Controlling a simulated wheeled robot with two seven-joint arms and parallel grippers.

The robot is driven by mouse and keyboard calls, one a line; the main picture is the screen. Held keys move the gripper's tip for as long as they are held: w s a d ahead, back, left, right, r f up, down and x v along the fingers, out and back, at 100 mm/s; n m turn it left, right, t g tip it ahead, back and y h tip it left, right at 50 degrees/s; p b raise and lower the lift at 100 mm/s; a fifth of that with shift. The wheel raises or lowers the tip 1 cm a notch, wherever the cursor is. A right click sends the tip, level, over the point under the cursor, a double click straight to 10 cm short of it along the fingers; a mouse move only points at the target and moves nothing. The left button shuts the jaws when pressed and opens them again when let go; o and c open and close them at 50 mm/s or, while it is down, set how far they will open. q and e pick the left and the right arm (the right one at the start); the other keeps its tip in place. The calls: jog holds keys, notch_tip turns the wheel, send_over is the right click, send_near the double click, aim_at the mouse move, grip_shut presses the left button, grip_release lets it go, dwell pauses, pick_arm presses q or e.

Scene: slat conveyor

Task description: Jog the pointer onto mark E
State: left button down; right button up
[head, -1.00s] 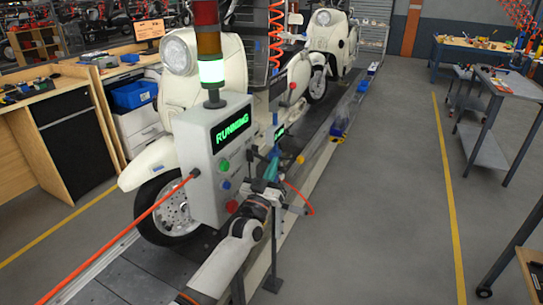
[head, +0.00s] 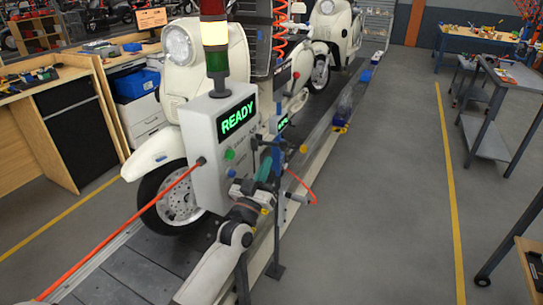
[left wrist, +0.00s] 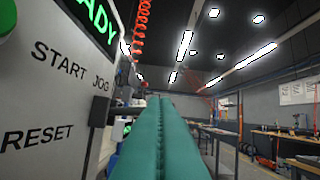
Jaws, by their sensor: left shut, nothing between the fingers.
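The grey control box (head: 224,140) stands by the line and its display (head: 237,118) reads READY. A green button (head: 230,155) and a blue button (head: 231,173) show on its face; no red button can be made out. In the left wrist view the box face (left wrist: 50,95) fills the left side, with the words START, JOG and RESET. My left gripper (head: 266,163) is shut and empty, its teal fingers (left wrist: 162,103) just right of the box face. I cannot make out the pointer or mark E. My right gripper is not in view.
Cream scooters (head: 185,90) stand on the slat conveyor (head: 140,262). A dark post (head: 277,215) stands close to my gripper.

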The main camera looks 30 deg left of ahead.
pick_arm(q)
jog(key=v, duration=0.2)
jog(key=shift+s+f, duration=0.1)
jog(key=shift+s, duration=0.25)
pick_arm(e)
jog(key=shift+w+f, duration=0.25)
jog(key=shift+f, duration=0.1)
pick_arm(q)
jog(key=shift+d+f, duration=0.1)
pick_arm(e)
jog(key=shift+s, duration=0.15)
